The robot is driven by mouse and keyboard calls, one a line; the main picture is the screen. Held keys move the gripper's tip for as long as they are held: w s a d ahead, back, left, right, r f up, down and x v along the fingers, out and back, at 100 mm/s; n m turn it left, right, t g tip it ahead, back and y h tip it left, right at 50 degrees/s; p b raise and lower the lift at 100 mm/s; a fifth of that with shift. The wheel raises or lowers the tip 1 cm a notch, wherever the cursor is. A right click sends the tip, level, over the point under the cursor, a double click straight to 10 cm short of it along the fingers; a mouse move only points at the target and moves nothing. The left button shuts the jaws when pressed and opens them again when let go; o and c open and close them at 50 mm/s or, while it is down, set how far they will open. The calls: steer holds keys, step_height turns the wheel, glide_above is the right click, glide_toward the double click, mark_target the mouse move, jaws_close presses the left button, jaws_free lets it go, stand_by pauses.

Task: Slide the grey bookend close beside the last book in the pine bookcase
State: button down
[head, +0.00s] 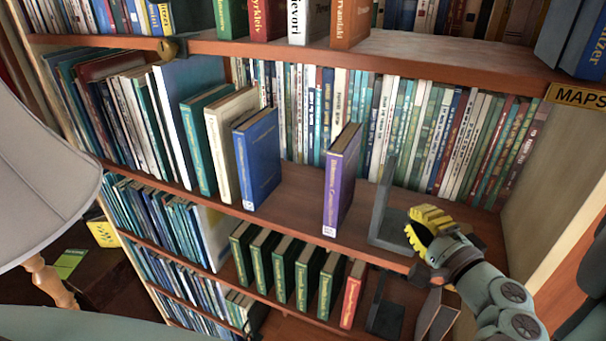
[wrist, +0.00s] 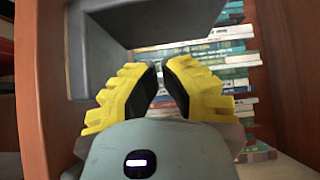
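The grey bookend (head: 381,213) stands upright on the middle shelf of the pine bookcase (head: 295,215), its flat base resting on the board. The purple book (head: 342,182) stands to its left, with a gap of bare shelf between them. My gripper (head: 428,226) is at the shelf's front, right of the bookend's upright. In the wrist view, my gripper's yellow fingers (wrist: 158,72) are nearly together at the tips with nothing between them. The bookend (wrist: 90,45) fills the top left there. I cannot tell whether the fingers touch it. The purple book is not seen in the wrist view.
A blue book (head: 257,158) stands left of the purple one, across free shelf. A row of books (head: 400,125) lines the shelf's back. The bookcase's side wall (head: 550,170) is right of my gripper. The upper shelf (head: 430,52) passes above. A lamp shade (head: 40,175) is at left.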

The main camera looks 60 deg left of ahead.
mark_target(394, 222)
steer(key=p+x, duration=0.3)
steer(key=x, duration=0.1)
steer(key=shift+a+r, duration=0.15)
steer(key=shift+w+a+p, duration=0.15)
steer(key=shift+a+p, duration=0.15)
steer(key=shift+a, duration=0.3)
steer(key=shift+f+b, duration=0.25)
steer(key=shift+b, duration=0.05)
